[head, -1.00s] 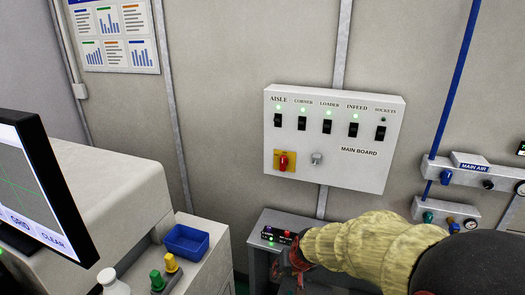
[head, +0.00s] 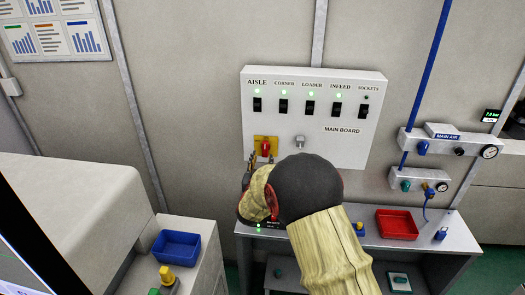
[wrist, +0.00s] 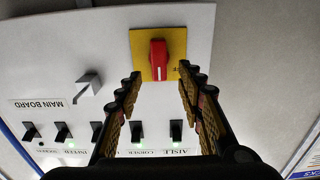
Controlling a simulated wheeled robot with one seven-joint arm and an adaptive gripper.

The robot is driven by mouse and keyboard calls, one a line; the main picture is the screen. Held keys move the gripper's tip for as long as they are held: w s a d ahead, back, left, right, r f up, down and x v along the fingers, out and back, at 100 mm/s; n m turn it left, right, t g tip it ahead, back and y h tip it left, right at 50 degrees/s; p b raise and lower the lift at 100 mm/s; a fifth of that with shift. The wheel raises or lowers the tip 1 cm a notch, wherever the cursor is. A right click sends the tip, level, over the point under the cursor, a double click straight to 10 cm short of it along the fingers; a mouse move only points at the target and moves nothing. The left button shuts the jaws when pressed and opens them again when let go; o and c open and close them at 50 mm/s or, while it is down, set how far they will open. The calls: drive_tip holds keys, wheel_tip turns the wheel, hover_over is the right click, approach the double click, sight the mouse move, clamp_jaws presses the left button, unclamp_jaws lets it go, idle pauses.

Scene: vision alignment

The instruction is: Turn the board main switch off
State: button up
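The main board (head: 345,150) is a white panel on the wall. Its main switch (head: 265,147) is a red rotary handle on a yellow plate (head: 258,140), at the board's lower left. My gripper (head: 262,160) is just below the switch in the head view. In the wrist view my gripper (wrist: 160,72) is open, its fingers short of the handle on either side, with nothing held.
A grey knob (head: 299,142) sits right of the switch. Several black toggles line the board above; the lamps over Aisle, Corner, Loader and Infeed glow green, the Sockets lamp is dark. A bench with a red tray (head: 397,224) stands below. A blue bin (head: 176,245) is at left.

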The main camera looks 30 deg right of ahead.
sight(265, 150)
drive_tip(key=x, duration=0.7)
drive_tip(key=shift+s, duration=0.1)
drive_tip(key=shift+c, duration=0.8)
drive_tip(key=c, duration=0.7)
clamp_jaws()
